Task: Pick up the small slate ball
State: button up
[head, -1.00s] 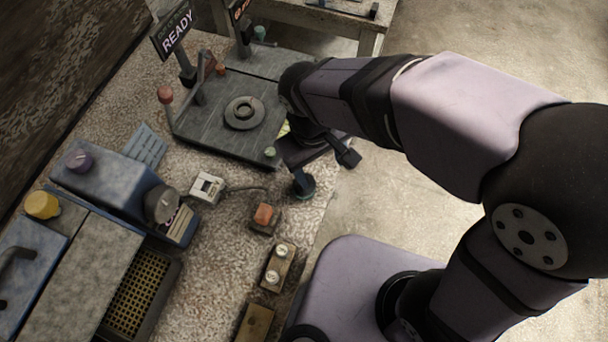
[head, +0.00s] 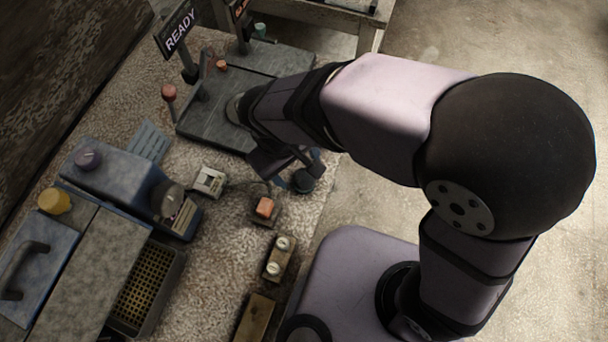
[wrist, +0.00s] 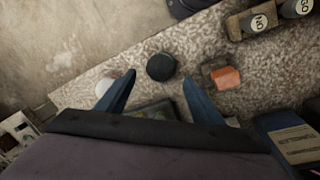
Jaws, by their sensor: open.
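The small slate ball (wrist: 162,67) is a dark, round ball on the speckled bench top in the wrist view. It lies just past the gap between my fingertips and is not held. It also shows in the head view (head: 303,181), close beside my gripper (head: 287,163) and partly covered by it. In the wrist view my gripper (wrist: 157,78) is open, one blue finger on either side of the gap. A pale, roundish thing (wrist: 104,87) sits by the left finger, partly hidden by it.
An orange button box (wrist: 225,78) stands right of the ball in the wrist view, also in the head view (head: 264,207). A two-button box (head: 279,257) is nearer. A grey plate (head: 212,110) lies behind, beneath my arm. The bench edge is close to the ball.

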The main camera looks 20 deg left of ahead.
aim_at(301, 174)
jog(key=shift+w+d+f+p, duration=0.1)
jog(key=shift+w+f+p, duration=0.05)
jog(key=shift+f, duration=0.65)
jog(key=shift+w+d+f+p, duration=0.1)
jog(key=shift+f+p, duration=0.1)
jog(key=shift+f, duration=0.6)
jog(key=shift+w+d+f+p, duration=0.1)
jog(key=shift+w+f+p, duration=0.05)
jog(key=shift+f, duration=0.65)
jog(key=shift+c, duration=0.6)
jog(key=c, duration=1.1)
jog(key=shift+c, duration=0.2)
jog(key=shift+r, duration=0.15)
